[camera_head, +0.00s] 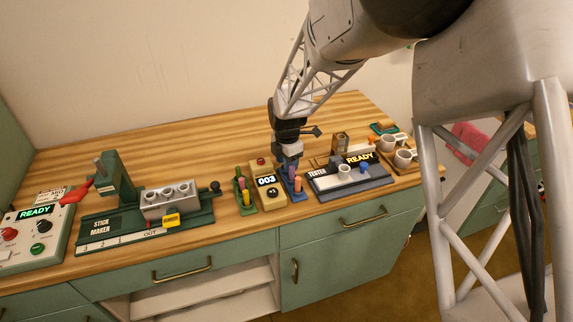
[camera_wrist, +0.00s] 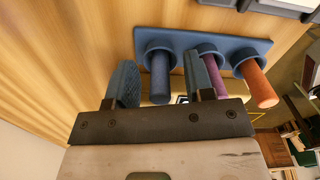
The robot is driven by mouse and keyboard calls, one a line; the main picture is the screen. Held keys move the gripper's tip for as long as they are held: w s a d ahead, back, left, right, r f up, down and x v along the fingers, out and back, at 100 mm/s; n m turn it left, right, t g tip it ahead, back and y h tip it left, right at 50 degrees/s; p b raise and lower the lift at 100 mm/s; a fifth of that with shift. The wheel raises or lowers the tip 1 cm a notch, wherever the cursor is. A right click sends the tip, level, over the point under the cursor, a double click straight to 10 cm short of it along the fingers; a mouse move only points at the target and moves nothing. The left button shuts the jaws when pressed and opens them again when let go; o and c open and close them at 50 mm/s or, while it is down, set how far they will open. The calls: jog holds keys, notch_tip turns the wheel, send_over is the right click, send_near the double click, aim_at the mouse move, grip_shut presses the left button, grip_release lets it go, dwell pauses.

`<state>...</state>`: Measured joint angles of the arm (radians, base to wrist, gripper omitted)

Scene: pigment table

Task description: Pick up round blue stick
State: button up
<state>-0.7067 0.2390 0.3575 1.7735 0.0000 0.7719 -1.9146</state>
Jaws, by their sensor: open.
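The round blue stick (camera_wrist: 160,78) stands in the leftmost hole of a blue rack (camera_wrist: 232,44) in the wrist view. My gripper (camera_wrist: 159,72) is open, with one finger on each side of the blue stick. I see a gap at the left finger; the right finger is close to the stick, and I cannot tell if it touches. A purple stick (camera_wrist: 217,78) and an orange stick (camera_wrist: 259,86) stand in the same rack; the right finger is between blue and purple. In the head view my gripper (camera_head: 290,164) is down over the rack, hiding the blue stick.
A green rack (camera_head: 240,199) with several sticks and a yellow counter box (camera_head: 268,190) stand left of my gripper. The tester (camera_head: 350,180) stands close on its right. The stick maker (camera_head: 150,215) is further left. The wooden counter behind (camera_head: 190,145) is clear.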

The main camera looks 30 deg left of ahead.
dwell(0.5)
grip_shut()
jog(key=shift+r, duration=5)
